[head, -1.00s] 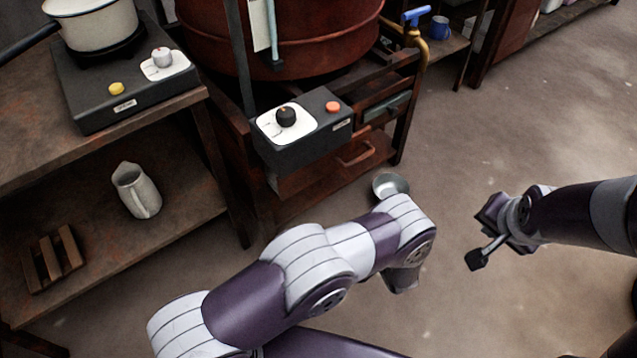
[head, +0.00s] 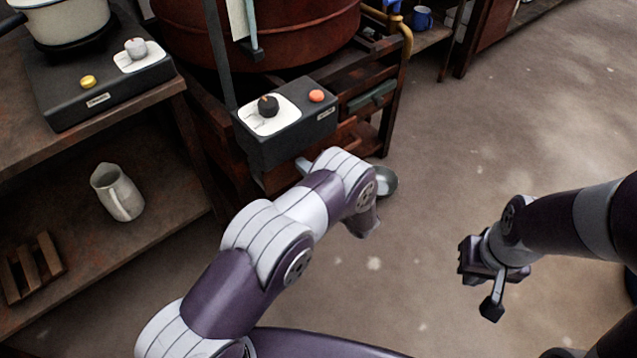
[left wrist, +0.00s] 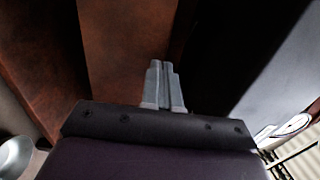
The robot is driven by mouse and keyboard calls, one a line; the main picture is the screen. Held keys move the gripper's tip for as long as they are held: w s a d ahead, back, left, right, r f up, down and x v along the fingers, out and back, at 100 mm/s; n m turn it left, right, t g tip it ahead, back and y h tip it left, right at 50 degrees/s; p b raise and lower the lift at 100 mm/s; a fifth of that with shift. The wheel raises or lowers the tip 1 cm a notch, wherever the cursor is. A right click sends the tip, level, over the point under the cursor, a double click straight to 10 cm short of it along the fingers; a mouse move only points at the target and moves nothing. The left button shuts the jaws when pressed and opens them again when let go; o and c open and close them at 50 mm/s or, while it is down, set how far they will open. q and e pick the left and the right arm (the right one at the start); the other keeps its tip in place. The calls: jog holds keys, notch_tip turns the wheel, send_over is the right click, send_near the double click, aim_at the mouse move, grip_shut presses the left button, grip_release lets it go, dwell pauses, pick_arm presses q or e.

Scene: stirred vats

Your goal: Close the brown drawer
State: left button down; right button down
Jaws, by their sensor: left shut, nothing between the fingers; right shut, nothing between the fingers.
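The brown drawer (head: 347,132) is under the vat stand, below and behind the black control box; my left arm hides part of it in the head view. My left gripper (head: 304,165) is mostly hidden behind its own forearm, with a pale finger showing by the box's lower edge. In the left wrist view its fingers (left wrist: 165,85) are shut and empty, pointing at a brown wooden panel (left wrist: 125,45). I cannot tell whether they touch it. How far the drawer stands out is unclear. My right gripper (head: 477,262) is shut and empty over open floor, far right of the drawer.
The black control box (head: 285,140) with a dial and orange button overhangs this area. A smaller green-grey drawer (head: 372,97) is above the brown one. A metal bowl (head: 387,183) lies on the floor beside my left arm. A shelf with a jug (head: 117,192) stands left.

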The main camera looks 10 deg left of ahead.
pick_arm(q)
jog(key=shift+w+a, duration=0.45)
jog(key=shift+a, duration=0.15)
